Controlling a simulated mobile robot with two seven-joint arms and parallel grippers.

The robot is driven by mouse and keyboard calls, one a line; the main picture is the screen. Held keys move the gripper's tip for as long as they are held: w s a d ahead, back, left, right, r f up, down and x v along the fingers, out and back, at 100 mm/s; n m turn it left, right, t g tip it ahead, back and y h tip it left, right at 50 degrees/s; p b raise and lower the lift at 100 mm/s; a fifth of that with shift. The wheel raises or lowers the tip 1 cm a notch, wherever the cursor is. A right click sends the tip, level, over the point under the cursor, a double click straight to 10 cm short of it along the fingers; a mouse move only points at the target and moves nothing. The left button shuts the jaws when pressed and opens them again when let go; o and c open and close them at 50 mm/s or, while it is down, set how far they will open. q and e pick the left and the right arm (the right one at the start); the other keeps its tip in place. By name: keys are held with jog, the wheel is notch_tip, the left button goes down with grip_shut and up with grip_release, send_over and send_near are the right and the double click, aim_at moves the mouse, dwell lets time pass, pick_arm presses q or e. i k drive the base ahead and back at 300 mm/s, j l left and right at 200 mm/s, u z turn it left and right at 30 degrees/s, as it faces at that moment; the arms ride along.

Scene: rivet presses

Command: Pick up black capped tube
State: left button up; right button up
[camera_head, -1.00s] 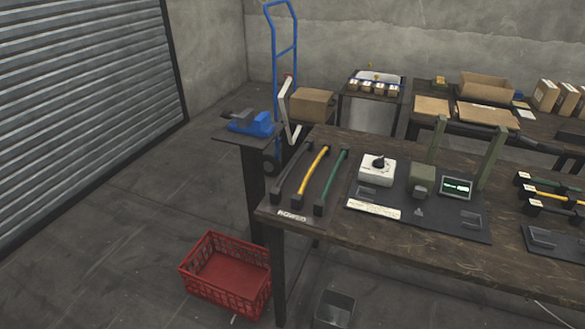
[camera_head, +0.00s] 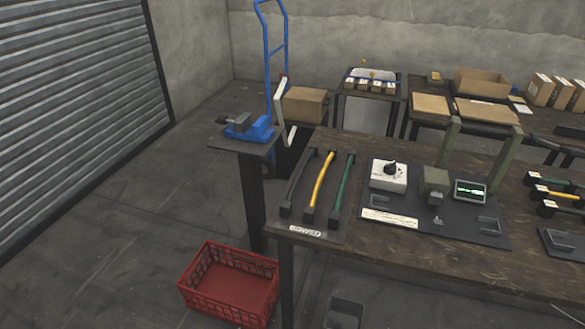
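A black tube with dark end caps (camera_head: 298,185) lies at the left of a dark mat (camera_head: 291,229) on the near left part of the wooden workbench (camera_head: 420,258). A yellow tube (camera_head: 321,182) and a green tube (camera_head: 343,185) with dark end caps lie beside it on the same mat, roughly parallel and apart. Neither of my grippers shows in this view.
A press station with a white dial box (camera_head: 388,175), green posts and a small screen (camera_head: 470,190) stands right of the tubes. More tubes lie at the right edge. A red crate (camera_head: 229,284) and a blue vise stand (camera_head: 250,132) are left of the bench.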

aim_at(285, 207)
jog(key=i+j, duration=0.2)
jog(key=j, duration=0.15)
jog(key=i+j+z, duration=0.1)
jog(key=i+j, duration=0.3)
jog(key=j, duration=0.25)
